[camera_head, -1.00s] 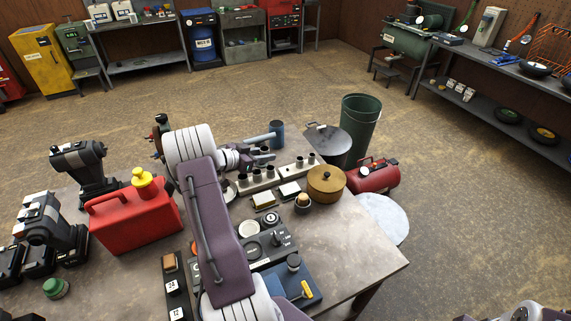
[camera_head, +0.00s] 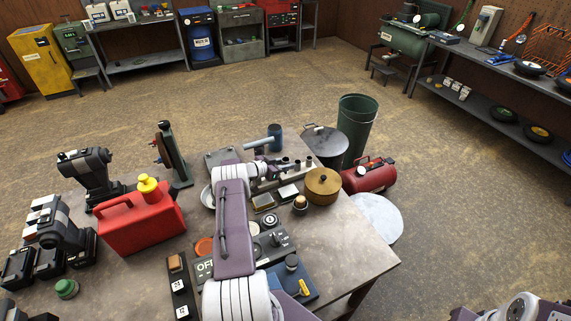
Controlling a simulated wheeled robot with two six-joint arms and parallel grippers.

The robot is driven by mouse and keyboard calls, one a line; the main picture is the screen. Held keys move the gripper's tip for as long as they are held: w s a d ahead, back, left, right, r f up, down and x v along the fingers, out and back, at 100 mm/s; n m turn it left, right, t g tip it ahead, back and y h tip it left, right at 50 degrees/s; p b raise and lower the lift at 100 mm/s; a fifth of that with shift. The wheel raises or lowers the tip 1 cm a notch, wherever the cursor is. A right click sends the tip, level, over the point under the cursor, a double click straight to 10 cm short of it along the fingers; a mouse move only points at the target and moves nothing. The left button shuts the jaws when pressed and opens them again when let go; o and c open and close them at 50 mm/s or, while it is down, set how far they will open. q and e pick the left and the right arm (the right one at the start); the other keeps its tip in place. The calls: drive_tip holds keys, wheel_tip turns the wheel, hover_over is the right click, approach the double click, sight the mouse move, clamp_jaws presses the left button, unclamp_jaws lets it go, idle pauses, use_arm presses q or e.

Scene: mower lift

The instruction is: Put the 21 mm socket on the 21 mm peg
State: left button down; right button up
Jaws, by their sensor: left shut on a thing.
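My left arm reaches over the bench from the bottom of the picture. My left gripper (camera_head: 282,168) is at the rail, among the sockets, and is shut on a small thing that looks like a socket. The fingers and the held thing are too small and too covered to tell its size mark or whether it touches a peg. The 21 mm peg cannot be picked out. Of my right arm only a part shows at the lower right; its gripper is out of view.
A brown round pot (camera_head: 322,187) stands close right of the rail. A hammer (camera_head: 275,140) lies behind it. A red fuel can (camera_head: 140,220), a tall dark tool (camera_head: 170,155) and black power tools (camera_head: 85,175) stand at left. The bench's right front is bare.

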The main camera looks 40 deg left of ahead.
use_arm(q)
drive_tip(key=shift+w+a+f, duration=0.1)
drive_tip(key=shift+a+f, duration=0.05)
drive_tip(key=shift+f, duration=0.2)
drive_tip(key=shift+f+b, duration=0.1)
drive_tip(key=shift+b, duration=0.2)
drive_tip(key=shift+f+b, duration=0.5)
drive_tip(key=c, duration=1)
unclamp_jaws()
drive_tip(key=shift+r, duration=0.1)
drive_tip(key=shift+c, duration=0.2)
